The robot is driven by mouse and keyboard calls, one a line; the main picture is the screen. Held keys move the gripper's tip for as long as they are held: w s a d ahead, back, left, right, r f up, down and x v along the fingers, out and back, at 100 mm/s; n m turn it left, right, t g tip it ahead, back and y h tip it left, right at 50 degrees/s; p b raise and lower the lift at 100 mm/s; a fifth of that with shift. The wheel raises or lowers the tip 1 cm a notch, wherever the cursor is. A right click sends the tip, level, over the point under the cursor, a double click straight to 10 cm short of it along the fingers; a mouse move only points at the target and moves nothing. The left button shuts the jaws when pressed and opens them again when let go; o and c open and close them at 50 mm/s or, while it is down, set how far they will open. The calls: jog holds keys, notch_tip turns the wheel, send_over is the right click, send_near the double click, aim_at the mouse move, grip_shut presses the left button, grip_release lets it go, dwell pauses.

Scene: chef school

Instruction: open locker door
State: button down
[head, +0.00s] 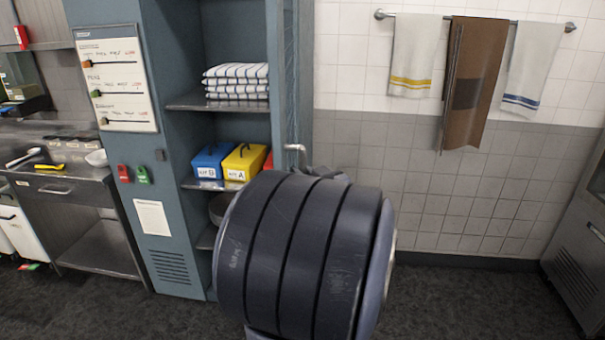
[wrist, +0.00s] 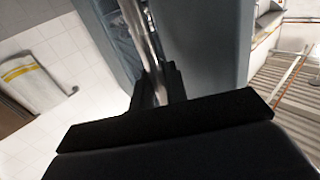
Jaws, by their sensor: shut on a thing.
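The blue-grey locker (head: 185,180) stands left of centre in the head view, with its shelves showing. Its door (head: 298,60) stands open, seen nearly edge-on along the right side of the opening. The silver door handle (head: 295,148) shows just above my dark arm, which hides its lower part. In the wrist view my gripper (wrist: 161,84) has its dark fingers closed around the long metal handle (wrist: 147,45). My gripper is mostly hidden behind my arm in the head view.
Shelves hold striped folded towels (head: 236,80), a blue box (head: 212,161) and a yellow box (head: 244,162). Towels hang on a wall rail (head: 480,17) to the right. A steel counter (head: 60,180) stands left. Dark floor (head: 460,295) is clear right of my arm.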

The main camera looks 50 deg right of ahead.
jog(key=c, duration=1.5)
grip_release()
jog(key=b+v, duration=0.1)
jog(key=v, duration=0.9)
jog(key=shift+s+a+r+b, duration=0.1)
jog(key=shift+s+a+b, duration=0.1)
jog(key=shift+s+b, duration=0.15)
jog(key=shift+w, duration=0.15)
jog(key=p+x, duration=0.1)
jog(key=x, duration=0.9)
jog(key=shift+w+d+p, duration=0.2)
jog(key=shift+w+p, duration=0.05)
jog(key=shift+p, duration=0.1)
jog(key=shift+a, duration=0.1)
